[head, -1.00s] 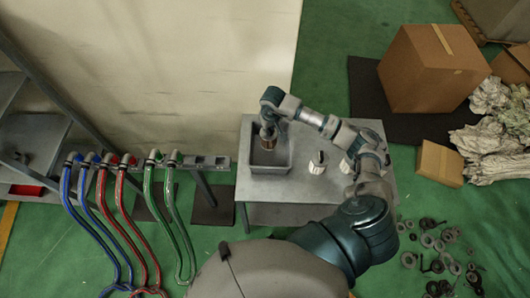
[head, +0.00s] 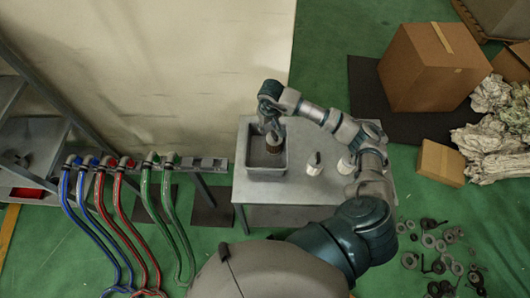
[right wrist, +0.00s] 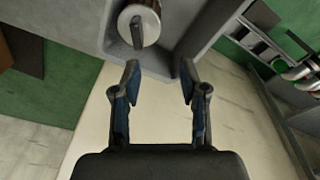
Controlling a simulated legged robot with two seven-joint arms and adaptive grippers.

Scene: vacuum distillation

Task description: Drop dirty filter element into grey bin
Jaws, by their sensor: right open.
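My right gripper (head: 271,122) is above the bin. In the right wrist view its two fingers (right wrist: 160,77) are apart with nothing between them, and the filter element lies clear beyond their tips. My left gripper is not in view.
Two small white containers (head: 314,163) (head: 346,165) stand on the table (head: 290,190) right of the bin. Blue, red and green hoses (head: 170,215) hang at the left. Cardboard boxes (head: 430,70) and scattered metal parts (head: 440,250) lie at the right.

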